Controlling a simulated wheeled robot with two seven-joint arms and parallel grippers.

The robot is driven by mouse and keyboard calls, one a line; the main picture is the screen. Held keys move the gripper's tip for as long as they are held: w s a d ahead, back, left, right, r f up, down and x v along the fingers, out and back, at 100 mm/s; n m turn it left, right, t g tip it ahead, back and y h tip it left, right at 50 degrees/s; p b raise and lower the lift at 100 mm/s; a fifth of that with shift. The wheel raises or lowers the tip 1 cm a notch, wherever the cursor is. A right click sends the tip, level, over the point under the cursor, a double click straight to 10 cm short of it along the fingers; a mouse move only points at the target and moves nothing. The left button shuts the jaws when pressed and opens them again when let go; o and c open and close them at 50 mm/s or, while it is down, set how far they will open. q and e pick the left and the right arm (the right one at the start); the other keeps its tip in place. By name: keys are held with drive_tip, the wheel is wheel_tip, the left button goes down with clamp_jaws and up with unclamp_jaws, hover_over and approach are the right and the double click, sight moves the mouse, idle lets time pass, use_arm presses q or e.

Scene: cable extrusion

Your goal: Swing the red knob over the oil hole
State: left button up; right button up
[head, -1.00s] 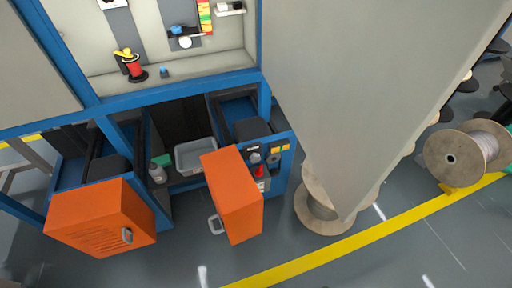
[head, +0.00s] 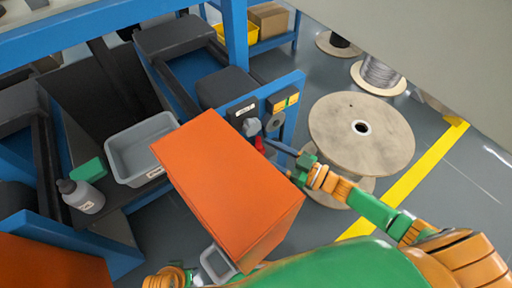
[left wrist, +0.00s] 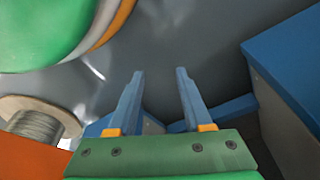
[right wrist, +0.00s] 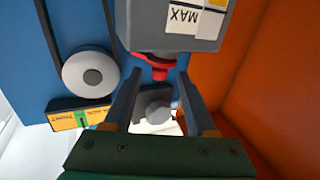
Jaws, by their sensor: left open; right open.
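The red knob (head: 259,145) sits on the front of the blue panel, beside the orange door. In the right wrist view it (right wrist: 156,64) juts out under a grey box marked MAX. My right gripper (right wrist: 157,82) is open, with its two fingers on either side of the knob's line; I cannot tell if they touch it. In the head view the right gripper (head: 276,148) reaches the knob from the right. My left gripper (left wrist: 160,74) is open and empty, away from the knob. I cannot make out the oil hole for sure.
The orange door (head: 230,190) stands open close to the left of the knob. A grey round part (right wrist: 158,110) and a disc (right wrist: 90,74) are near my right fingers. A grey bin (head: 142,148), a bottle (head: 81,196) and a cable reel (head: 362,132) stand around.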

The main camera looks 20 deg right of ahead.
sight(255, 146)
drive_tip(key=shift+x, duration=1.5)
use_arm(q)
drive_tip(key=shift+w+d+r, duration=0.1)
drive_tip(key=shift+w+r, duration=0.25)
drive_tip(key=shift+r, duration=0.3)
use_arm(e)
clamp_jaws()
drive_tip(key=shift+a+r, duration=0.15)
drive_tip(key=shift+w+a+m+t+h+p, duration=0.1)
drive_tip(key=shift+a+m+t+h+p, duration=0.05)
drive_tip(key=shift+m+t+h+p, duration=0.4)
drive_tip(key=shift+a+m+t+h+p, duration=0.15)
drive_tip(key=shift+m+t+h+p, duration=0.25)
drive_tip(key=shift+h+p, duration=0.2)
drive_tip(key=shift+m+t+h, duration=0.25)
drive_tip(key=shift+m+h, duration=0.1)
drive_tip(key=shift+h, duration=0.1)
unclamp_jaws()
drive_tip(key=shift+w, duration=0.1)
use_arm(q)
drive_tip(key=s+f, duration=0.2)
drive_tip(key=s+a+f, duration=0.1)
drive_tip(key=f, duration=0.1)
drive_tip(key=shift+s+f, duration=0.1)
drive_tip(key=shift+s, duration=0.25)
